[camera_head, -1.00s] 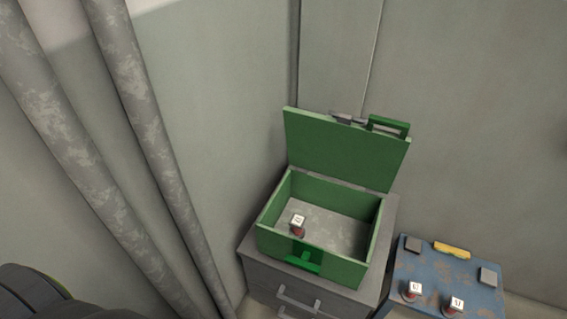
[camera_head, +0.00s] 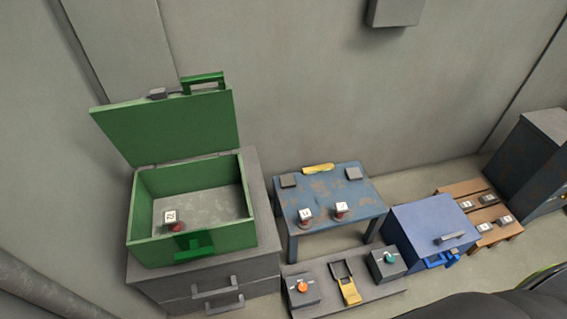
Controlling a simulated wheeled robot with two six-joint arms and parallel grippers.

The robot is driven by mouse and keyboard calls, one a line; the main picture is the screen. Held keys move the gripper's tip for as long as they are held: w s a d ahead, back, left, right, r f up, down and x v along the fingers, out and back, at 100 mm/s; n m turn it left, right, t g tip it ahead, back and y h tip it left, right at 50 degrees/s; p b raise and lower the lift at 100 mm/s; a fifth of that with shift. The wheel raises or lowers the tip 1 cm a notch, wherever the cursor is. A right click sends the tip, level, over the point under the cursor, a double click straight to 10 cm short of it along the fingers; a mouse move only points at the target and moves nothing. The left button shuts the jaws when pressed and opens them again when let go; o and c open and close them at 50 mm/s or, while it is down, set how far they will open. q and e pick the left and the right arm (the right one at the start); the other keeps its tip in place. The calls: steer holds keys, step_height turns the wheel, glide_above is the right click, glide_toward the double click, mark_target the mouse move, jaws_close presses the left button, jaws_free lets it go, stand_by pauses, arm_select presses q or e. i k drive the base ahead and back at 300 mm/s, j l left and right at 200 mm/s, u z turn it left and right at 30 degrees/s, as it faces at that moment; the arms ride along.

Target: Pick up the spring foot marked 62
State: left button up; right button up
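Three small reddish-brown feet with white number tags show in the head view. One foot (camera_head: 175,226) stands inside the open green box at its front left. Two more, a left foot (camera_head: 305,221) and a right foot (camera_head: 341,215), stand apart near the front edge of the worn blue table (camera_head: 325,188). The tags are too small to read surely, so I cannot tell which one is marked 62. Neither of my grippers is in view.
The green box (camera_head: 228,232) stands lid up on a grey drawer cabinet (camera_head: 263,200). A blue box (camera_head: 430,222) and wooden rack (camera_head: 466,192) stand right.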

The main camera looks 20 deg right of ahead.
mark_target(304, 221)
steer(key=l+z, duration=0.25)
steer(key=z, duration=0.2)
steer(key=k+l+z, duration=0.1)
steer(key=l+z, duration=0.15)
steer(key=z, duration=0.15)
steer(key=l+z, duration=0.25)
steer(key=z, duration=0.2)
